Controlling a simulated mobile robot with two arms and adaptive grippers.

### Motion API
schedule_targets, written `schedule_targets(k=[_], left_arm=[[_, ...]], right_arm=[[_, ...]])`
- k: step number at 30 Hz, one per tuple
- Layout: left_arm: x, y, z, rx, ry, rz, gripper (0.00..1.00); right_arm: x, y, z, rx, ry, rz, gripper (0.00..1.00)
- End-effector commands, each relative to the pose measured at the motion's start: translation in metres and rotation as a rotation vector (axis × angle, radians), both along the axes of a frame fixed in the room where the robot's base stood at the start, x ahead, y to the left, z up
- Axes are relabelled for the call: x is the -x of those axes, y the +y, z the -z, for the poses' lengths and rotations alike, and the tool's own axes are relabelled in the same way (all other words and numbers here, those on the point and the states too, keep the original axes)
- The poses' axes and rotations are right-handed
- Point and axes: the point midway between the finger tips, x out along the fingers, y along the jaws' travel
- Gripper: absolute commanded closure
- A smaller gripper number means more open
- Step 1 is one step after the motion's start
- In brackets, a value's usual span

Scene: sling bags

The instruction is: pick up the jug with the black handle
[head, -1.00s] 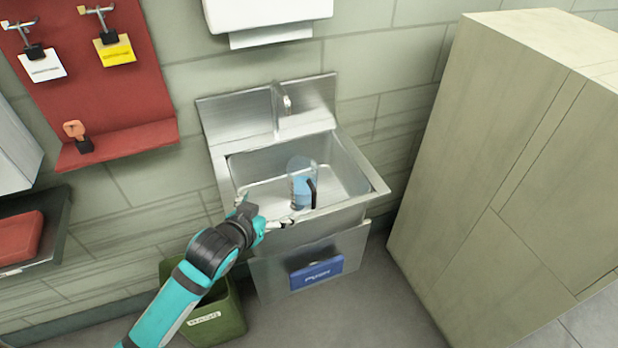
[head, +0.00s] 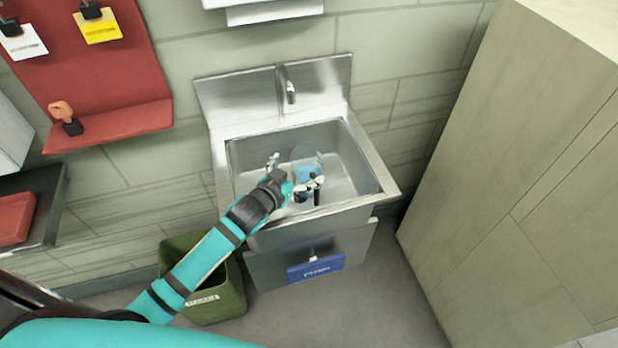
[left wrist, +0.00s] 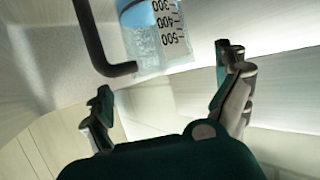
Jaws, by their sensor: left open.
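The jug (head: 307,172) stands in the metal sink (head: 340,160). It is clear with blue liquid, and its black handle (head: 317,193) faces the near side of the sink. My left gripper (head: 290,175) is open over the near part of the basin, at the left of the jug and partly in front of it. In the left wrist view the jug (left wrist: 160,50) shows dark measuring marks, and its black handle (left wrist: 100,48) is at its left. The open left fingers (left wrist: 165,95) are apart, with the jug beyond their tips. My right gripper is not in view.
The tap (head: 289,90) rises at the back of the sink. A green bin (head: 232,290) stands on the floor at the lower left. A tall beige cabinet (head: 510,170) bounds the right side. A red board with a shelf (head: 110,125) is on the wall at left.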

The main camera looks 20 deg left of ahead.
Motion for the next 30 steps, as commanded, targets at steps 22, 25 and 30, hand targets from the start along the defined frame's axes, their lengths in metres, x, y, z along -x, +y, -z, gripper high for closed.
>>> schedule_targets(k=[22, 25, 30], left_arm=[[-0.052, -0.009, 0.021, -0.001, -0.001, 0.000, 0.08], [-0.052, -0.008, 0.021, -0.001, -0.001, -0.001, 0.21], [-0.052, -0.008, 0.021, -0.001, 0.000, -0.001, 0.43]], right_arm=[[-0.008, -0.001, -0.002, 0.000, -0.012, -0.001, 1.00], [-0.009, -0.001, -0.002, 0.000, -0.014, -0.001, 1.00], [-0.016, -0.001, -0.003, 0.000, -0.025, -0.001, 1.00]])
